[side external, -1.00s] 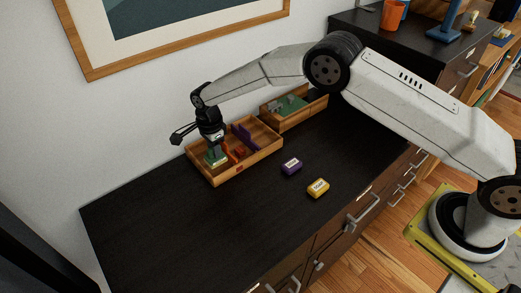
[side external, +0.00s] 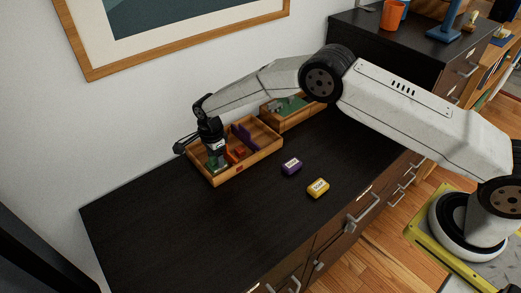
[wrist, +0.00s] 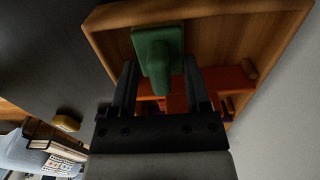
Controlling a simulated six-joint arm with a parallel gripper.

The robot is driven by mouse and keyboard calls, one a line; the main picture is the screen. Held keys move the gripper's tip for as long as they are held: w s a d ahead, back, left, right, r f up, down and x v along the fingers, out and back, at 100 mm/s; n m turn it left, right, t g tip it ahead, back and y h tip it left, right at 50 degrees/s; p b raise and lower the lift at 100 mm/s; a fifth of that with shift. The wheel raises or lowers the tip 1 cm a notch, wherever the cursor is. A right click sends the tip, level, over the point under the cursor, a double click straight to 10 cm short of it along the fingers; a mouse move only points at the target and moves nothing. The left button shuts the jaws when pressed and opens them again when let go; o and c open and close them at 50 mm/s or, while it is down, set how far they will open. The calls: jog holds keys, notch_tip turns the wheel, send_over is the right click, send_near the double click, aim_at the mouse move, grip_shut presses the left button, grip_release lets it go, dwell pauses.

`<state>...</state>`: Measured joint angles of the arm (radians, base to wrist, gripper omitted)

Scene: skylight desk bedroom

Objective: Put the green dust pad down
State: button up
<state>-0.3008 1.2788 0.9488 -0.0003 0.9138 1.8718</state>
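The green dust pad (wrist: 155,48) is in the front-left compartment of the near wooden tray (side external: 233,177). In the wrist view it has a flat rectangular base and a stubby handle. My gripper (wrist: 160,68) is low over that compartment, pointing down. Its two fingers are spread wide, one on each side of the pad, with a gap beside the handle. Whether the pad touches the tray floor is hard to tell.
The tray also holds an orange-red piece (side external: 238,152) and a purple divider-like piece (side external: 244,135). A second wooden tray (side external: 297,119) stands behind. A purple block (side external: 291,166) and a yellow block (side external: 318,188) lie on the dark desktop, whose left front is clear.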

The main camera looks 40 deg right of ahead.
jog(key=shift+r, duration=0.2)
notch_tip(320, 180, up, 12)
dwell(0.8)
dwell(0.4)
jog(key=s+d+r+n+t, duration=0.1)
jog(key=s+d+r+n, duration=0.4)
jog(key=s+d+n, duration=0.9)
jog(key=s, duration=0.5)
jog(key=s+d+n+t, duration=0.1)
jog(key=s+d+n, duration=0.2)
jog(key=s, duration=0.7)
jog(key=shift+s+d+n+t, duration=0.15)
jog(key=shift+d+n+t, duration=0.15)
jog(key=shift+d+n, duration=0.15)
